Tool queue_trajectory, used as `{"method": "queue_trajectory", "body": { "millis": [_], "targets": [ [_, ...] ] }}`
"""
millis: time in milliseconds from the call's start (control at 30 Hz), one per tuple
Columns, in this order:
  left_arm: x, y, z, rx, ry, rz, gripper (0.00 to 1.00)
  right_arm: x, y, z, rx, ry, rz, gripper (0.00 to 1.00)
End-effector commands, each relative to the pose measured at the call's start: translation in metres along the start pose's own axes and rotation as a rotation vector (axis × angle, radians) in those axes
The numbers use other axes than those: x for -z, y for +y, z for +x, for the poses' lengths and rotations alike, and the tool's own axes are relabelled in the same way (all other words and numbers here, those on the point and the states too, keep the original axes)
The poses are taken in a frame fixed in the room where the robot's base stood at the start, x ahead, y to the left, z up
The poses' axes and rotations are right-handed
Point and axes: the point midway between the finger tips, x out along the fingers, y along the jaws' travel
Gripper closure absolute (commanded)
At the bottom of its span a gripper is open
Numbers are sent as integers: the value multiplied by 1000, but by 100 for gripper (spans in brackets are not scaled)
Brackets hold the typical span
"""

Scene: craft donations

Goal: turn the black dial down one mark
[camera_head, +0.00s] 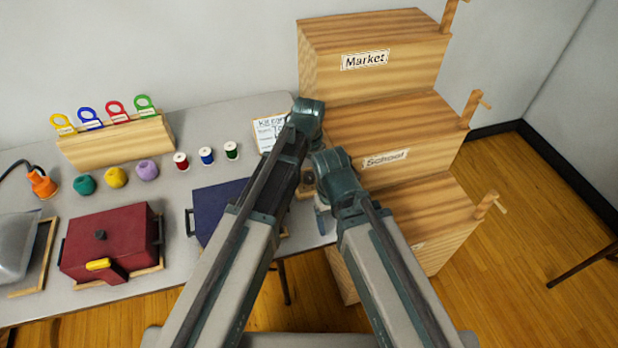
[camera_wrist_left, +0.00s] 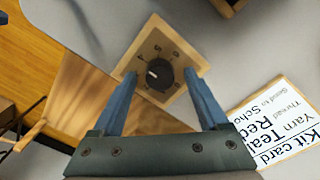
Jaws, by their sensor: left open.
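The black dial (camera_wrist_left: 159,73) sits on a square wooden plate (camera_wrist_left: 154,33) in the left wrist view. A white pointer mark shows on the left side of its knob. Small dark marks ring it, too small to read surely. My left gripper (camera_wrist_left: 160,77) is open, with one blue finger on each side of the dial; whether they touch it I cannot tell. In the head view my left arm hides the dial, and only a bit of wooden plate shows between my arms. My right arm's raised links are in the head view, but its gripper is hidden.
A kit card (camera_wrist_left: 278,125) lies beside the plate. Stepped wooden shelves (camera_head: 373,50) stand at the right. A dark blue box (camera_head: 212,205), a red box (camera_head: 108,240), thread spools (camera_head: 206,155) and yarn balls (camera_head: 116,177) stand on the table left of my arms.

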Motion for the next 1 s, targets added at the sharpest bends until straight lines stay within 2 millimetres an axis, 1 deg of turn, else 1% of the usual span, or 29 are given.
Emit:
{"method": "queue_trajectory", "body": {
  "millis": [233,367,400,467,500,567,600,667,867,1000],
  "targets": [
    [0,0,0,0,0,0,23,0,0,0,0,0,0,22],
    [0,0,0,0,0,0,47,0,0,0,0,0,0,22],
    [0,0,0,0,0,0,54,0,0,0,0,0,0,22],
    [0,0,0,0,0,0,65,0,0,0,0,0,0,22],
    [0,0,0,0,0,0,72,0,0,0,0,0,0,22],
    [0,0,0,0,0,0,83,0,0,0,0,0,0,22],
    [0,0,0,0,0,0,90,0,0,0,0,0,0,22],
    [0,0,0,0,0,0,100,0,0,0,0,0,0,22],
    [0,0,0,0,0,-9,100,0,0,0,0,0,0,22],
    [0,0,0,0,0,-48,100,0,0,0,0,0,0,22]
  ]
}}
